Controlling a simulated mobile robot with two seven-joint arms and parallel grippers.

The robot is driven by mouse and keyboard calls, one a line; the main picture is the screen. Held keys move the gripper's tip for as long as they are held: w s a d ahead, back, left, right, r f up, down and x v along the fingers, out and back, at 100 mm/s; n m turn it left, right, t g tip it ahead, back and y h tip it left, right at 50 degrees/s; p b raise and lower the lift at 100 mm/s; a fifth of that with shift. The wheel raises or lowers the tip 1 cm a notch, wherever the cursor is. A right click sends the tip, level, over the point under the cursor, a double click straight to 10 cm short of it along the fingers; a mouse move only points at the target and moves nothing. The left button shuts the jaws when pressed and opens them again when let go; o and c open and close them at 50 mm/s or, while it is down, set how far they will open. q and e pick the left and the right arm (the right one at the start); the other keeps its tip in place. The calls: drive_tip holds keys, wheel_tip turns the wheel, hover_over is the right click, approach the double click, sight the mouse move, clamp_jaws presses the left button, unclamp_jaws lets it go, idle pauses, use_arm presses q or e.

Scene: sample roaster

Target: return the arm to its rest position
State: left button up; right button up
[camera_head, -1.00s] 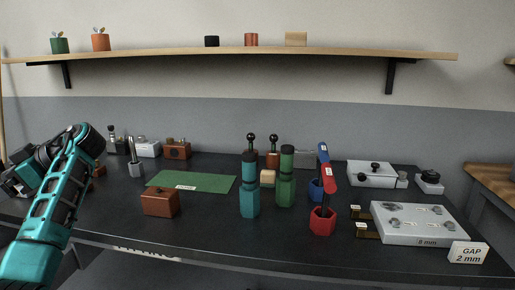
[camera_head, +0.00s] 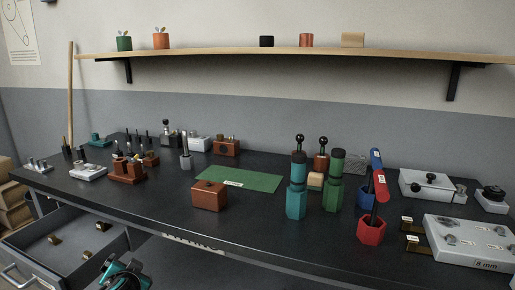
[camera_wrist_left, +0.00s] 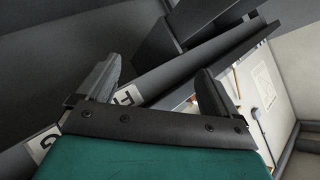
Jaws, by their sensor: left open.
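My left gripper (camera_wrist_left: 158,70) is open and empty in the left wrist view, its two dark fingers apart. Behind the fingers are dark furniture panels and label plates, one partly readable. In the head view, only a teal and black part of my left arm (camera_head: 122,273) shows at the bottom left edge, low in front of the bench and near the open drawer (camera_head: 75,245). The rest of that arm is out of the frame. My right arm is not in view.
The dark bench (camera_head: 130,212) holds a green mat (camera_head: 240,180), a brown box (camera_head: 209,195), teal (camera_head: 297,187) and green (camera_head: 335,182) grinders, a red holder (camera_head: 371,230) and a grey plate (camera_head: 470,240). The open drawer juts out below the bench's left end.

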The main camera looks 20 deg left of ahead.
use_arm(q)
drive_tip(key=s+d+f+m+h, duration=0.45)
drive_tip(key=s+d, duration=0.35)
drive_tip(key=d, duration=0.2)
drive_tip(key=s+d+f+m+h, duration=0.3)
drive_tip(key=s+d+f+h, duration=0.25)
drive_tip(key=s+d, duration=0.4)
drive_tip(key=w+d+r+n+t+p, duration=0.1)
drive_tip(key=d+r+n+p, duration=0.4)
drive_tip(key=d, duration=0.3)
drive_tip(key=shift+d+r+t+p, duration=0.15)
drive_tip(key=shift+d+t+p, duration=0.2)
drive_tip(key=shift+p, duration=0.2)
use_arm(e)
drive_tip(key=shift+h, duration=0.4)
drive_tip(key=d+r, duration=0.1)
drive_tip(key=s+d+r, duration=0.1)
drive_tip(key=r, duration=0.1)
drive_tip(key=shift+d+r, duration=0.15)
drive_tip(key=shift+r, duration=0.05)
use_arm(q)
drive_tip(key=shift+c, duration=0.3)
